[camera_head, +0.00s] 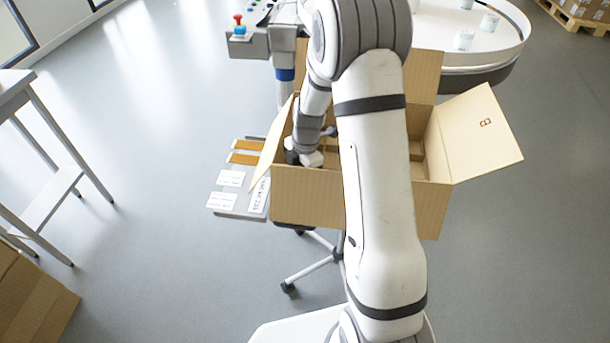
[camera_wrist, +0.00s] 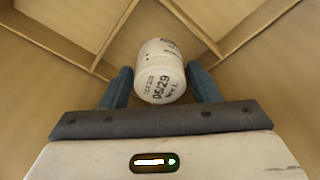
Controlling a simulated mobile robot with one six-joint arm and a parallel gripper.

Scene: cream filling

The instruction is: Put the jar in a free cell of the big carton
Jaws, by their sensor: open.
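The big carton (camera_head: 300,200) stands open with its flaps spread, and my gripper (camera_head: 307,158) reaches down into its left part. In the wrist view the jar (camera_wrist: 160,75), white with dark print, sits inside the carton between cardboard dividers (camera_wrist: 118,38). My gripper (camera_wrist: 160,82) is open, with one blue finger on each side of the jar. The jar's base and whether it touches the carton floor are hidden. In the head view my arm covers the middle of the carton, and I cannot make out the jar there.
A grey panel with labels (camera_head: 230,178) adjoins the carton's left side. A control box with a red button (camera_head: 238,20) stands behind the carton. Floor is clear to the right.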

